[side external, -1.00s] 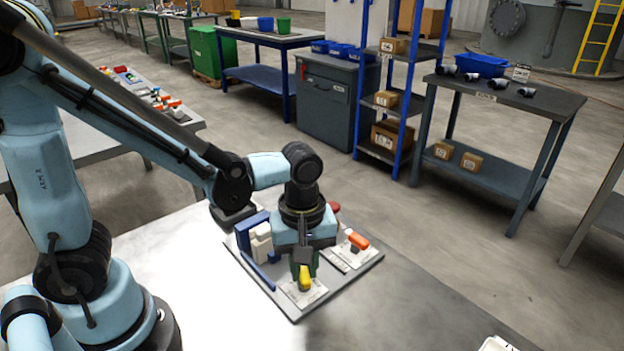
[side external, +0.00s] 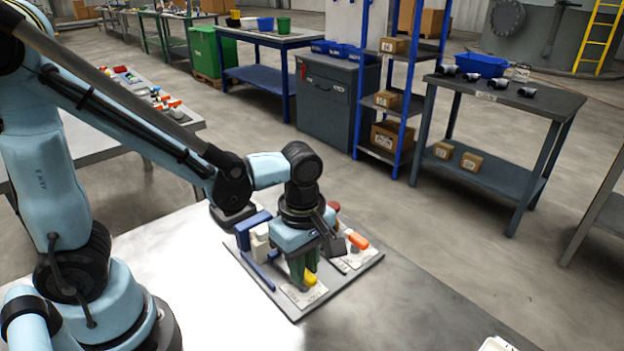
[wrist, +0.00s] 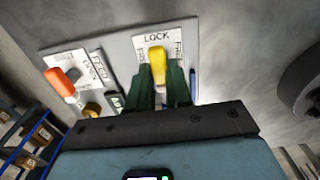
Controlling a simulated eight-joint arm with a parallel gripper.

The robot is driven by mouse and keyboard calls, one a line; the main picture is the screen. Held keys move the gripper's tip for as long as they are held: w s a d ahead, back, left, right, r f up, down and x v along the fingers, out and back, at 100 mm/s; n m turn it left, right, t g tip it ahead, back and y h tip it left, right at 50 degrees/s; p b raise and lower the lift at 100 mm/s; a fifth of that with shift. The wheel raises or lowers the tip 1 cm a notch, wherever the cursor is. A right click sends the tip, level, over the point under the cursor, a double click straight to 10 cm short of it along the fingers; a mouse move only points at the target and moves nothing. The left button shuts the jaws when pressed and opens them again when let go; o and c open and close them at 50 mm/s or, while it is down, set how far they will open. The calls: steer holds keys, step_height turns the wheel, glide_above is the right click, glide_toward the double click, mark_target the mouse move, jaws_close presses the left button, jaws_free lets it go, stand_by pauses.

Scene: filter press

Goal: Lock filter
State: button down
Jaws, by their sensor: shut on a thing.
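The yellow handle (wrist: 156,56) stands on a white plate (wrist: 182,36) marked LOCK, with a side marking that looks like FREE. In the wrist view its visible end lies just below the word LOCK; its lower part is hidden between my fingers. The handle also shows low in the side view (side external: 310,279). My gripper (wrist: 161,70) has green fingers, one on each side of the handle, shut on it. In the side view my gripper (side external: 302,268) points down over the panel (side external: 291,313).
An orange handle (wrist: 60,82) on a plate marked FEED and OPEN stands beside the yellow one; it also shows in the side view (side external: 357,240). A blue frame with pale blocks (side external: 259,240) is on the panel's left. The bench front (side external: 225,300) is clear.

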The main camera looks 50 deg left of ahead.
steer(key=c, duration=1)
jaws_free()
steer(key=shift+c, duration=0.2)
step_height(320, 180, up, 12)
steer(key=shift+a, duration=0.1)
steer(key=a+f+m+t, duration=0.2)
steer(key=a+m+t, duration=0.5)
steer(key=m, duration=1.1)
steer(key=shift+w+a+f, duration=0.25)
steer(key=shift+a+f, duration=0.15)
steer(key=shift+a, duration=0.25)
